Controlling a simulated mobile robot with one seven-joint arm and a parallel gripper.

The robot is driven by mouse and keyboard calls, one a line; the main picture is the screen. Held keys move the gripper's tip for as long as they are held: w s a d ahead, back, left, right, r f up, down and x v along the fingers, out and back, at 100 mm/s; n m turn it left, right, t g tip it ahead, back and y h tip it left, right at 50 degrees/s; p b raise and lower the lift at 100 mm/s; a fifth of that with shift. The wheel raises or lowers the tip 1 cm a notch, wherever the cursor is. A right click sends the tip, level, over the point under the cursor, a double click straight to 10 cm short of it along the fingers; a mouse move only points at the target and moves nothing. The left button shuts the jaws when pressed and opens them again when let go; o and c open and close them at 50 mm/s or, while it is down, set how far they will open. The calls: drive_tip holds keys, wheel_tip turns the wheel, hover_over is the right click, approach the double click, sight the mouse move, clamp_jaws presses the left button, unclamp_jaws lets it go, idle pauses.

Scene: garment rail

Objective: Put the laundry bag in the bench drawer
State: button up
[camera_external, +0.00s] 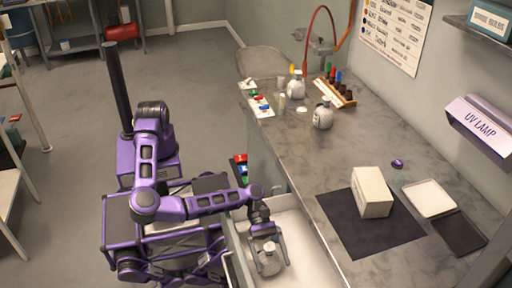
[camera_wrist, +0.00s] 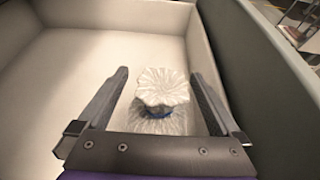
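The laundry bag is a small pale grey bag with a ruffled top; it sits upright inside the open bench drawer in the external view (camera_external: 268,262) and in the wrist view (camera_wrist: 162,88). A blue tie shows at its neck. The drawer (camera_external: 298,228) is pulled out, with a white floor and walls (camera_wrist: 85,52). My gripper (camera_wrist: 160,76) is down inside the drawer, with one finger on each side of the bag. The fingers look apart from the bag, with a gap on both sides. The bag's underside is hidden.
Two similar bags (camera_external: 323,115) (camera_external: 297,85) stand on the grey bench top (camera_external: 295,140). A white box (camera_external: 372,192) stands on a dark mat (camera_external: 345,235). A rack of dark bottles (camera_external: 341,90) is at the back. The drawer floor left of the bag is clear.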

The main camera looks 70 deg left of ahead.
drive_tip(key=shift+f, duration=0.1)
drive_tip(key=shift+r, duration=0.2)
drive_tip(key=p+v, duration=0.2)
drive_tip(key=v, duration=1)
drive_tip(key=shift+r, duration=0.5)
